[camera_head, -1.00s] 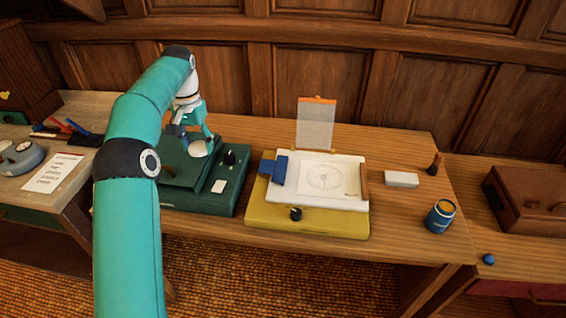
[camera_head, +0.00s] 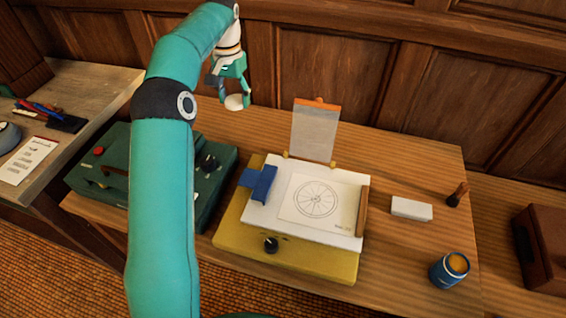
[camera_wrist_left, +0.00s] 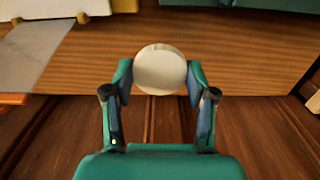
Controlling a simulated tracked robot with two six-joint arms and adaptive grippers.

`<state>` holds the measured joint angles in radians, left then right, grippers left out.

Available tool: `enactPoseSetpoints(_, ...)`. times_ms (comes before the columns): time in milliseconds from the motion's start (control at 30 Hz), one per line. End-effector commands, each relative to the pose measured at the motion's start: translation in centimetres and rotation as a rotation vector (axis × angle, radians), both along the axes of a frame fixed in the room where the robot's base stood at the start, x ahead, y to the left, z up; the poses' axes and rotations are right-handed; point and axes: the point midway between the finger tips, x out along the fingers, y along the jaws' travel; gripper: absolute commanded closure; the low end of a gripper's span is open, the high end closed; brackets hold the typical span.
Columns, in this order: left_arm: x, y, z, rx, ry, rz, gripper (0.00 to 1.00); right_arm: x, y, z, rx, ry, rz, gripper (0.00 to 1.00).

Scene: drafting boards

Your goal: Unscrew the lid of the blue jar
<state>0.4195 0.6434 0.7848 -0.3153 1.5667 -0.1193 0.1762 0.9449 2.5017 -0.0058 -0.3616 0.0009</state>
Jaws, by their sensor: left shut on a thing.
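The blue jar (camera_head: 447,273) stands upright on the wooden table at the right, in the head view. Its round top shows orange-yellow; I cannot tell whether that is a lid or the contents. My left gripper (camera_head: 236,101) is far from the jar, up at the back of the table. It is shut on a round white object (camera_head: 234,102), which the left wrist view shows as a pale disc (camera_wrist_left: 160,69) between the two fingertips. My right gripper is not in view.
A yellow-based drafting board (camera_head: 232,240) with a drawing lies mid-table, a clear panel (camera_head: 314,133) upright behind it. A white block (camera_head: 411,208) and a small dark stamp-like object (camera_head: 457,194) stand near the jar. A green machine (camera_head: 105,160) is at the left, a brown case (camera_head: 545,240) at the right.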

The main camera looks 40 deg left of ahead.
Motion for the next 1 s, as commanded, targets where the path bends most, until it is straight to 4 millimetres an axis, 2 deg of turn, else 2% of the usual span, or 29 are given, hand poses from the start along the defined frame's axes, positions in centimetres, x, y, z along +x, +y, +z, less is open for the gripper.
enactPoseSetpoints(167, -0.4, 0.3, -1.4, -0.001, 0.003, 0.008, 0.85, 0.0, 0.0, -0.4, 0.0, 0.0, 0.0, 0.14)
enactPoseSetpoints(367, -0.5, 0.3, -6.0, -0.003, 0.006, 0.008, 0.85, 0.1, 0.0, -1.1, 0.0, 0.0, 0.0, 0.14)
enactPoseSetpoints(600, -0.5, 0.2, -12.1, -0.004, 0.007, 0.006, 0.85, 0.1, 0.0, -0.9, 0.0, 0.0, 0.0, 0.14)
enactPoseSetpoints(700, -0.3, 0.2, -14.0, -0.003, 0.005, 0.004, 0.85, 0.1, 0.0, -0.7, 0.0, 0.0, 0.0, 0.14)
enactPoseSetpoints(1000, -0.2, 0.1, -16.7, -0.001, 0.004, 0.002, 0.85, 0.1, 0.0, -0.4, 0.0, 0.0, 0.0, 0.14)
